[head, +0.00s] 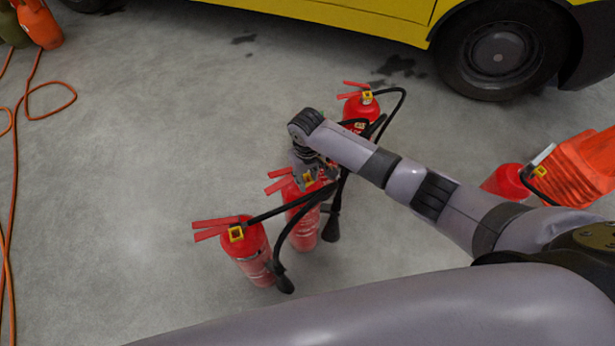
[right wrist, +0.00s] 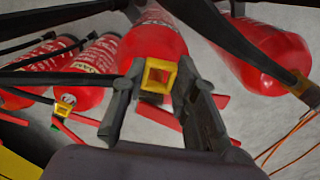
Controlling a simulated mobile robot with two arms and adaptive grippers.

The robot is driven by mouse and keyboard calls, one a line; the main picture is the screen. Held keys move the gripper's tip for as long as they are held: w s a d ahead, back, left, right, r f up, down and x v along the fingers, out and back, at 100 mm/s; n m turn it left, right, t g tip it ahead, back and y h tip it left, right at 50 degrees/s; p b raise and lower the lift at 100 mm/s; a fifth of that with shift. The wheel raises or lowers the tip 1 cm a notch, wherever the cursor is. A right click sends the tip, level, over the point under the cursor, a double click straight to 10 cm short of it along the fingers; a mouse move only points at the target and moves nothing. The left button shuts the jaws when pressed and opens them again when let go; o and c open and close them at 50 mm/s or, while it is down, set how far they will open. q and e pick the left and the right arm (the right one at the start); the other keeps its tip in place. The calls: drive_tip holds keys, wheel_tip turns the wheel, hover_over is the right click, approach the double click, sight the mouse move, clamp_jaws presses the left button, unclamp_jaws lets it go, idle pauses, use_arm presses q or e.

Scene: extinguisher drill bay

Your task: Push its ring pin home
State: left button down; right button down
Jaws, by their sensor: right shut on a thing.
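Several red extinguishers stand on the floor. My right gripper (head: 314,172) is over the head of the middle extinguisher (head: 304,222), reaching in from the right. In the right wrist view, the gripper (right wrist: 160,84) is shut on a square yellow ring pin (right wrist: 158,62), one finger on each side. The red body of the middle extinguisher (right wrist: 152,40) lies just beyond the ring. How deep the pin sits is hidden by the fingers and the ring. My left gripper is not in view.
A front extinguisher (head: 252,262) stands close at left, with its own yellow ring (head: 236,233) and black hose. Another extinguisher (head: 361,108) stands behind my arm. A red extinguisher (head: 503,181) is beside an orange object (head: 575,170) at right. Open floor lies at left.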

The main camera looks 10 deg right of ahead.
drive_tip(key=shift+p, duration=0.7)
idle(0.8)
idle(0.4)
drive_tip(key=c, duration=1.2)
unclamp_jaws()
